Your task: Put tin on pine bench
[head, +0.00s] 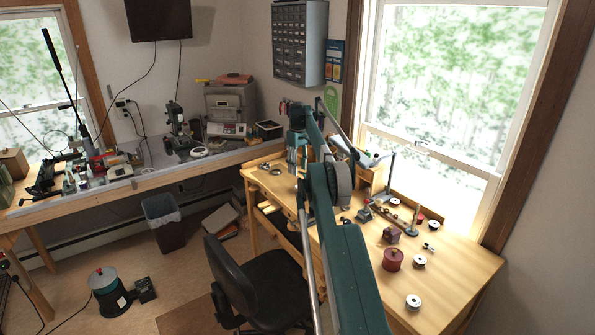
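The pine bench (457,272) is the pale wooden bench under the right window, with small items spread over its top. A dark red round can (393,260), which looks like a tin, stands on the bench toward its front right. I cannot tell for sure that it is the task's tin. My teal arm reaches from the bottom middle over the bench's left part. My gripper (296,160) is at the arm's far end, near the bench's back left. It is small and partly hidden by my arm links, so its fingers and any held thing cannot be made out.
White-topped spools (413,302) and a dark red block (391,235) lie near the can. A black chair (262,285) stands against the bench's front. A grey drawer cabinet (299,42) hangs above. A second long bench (100,190) with equipment runs along the left wall.

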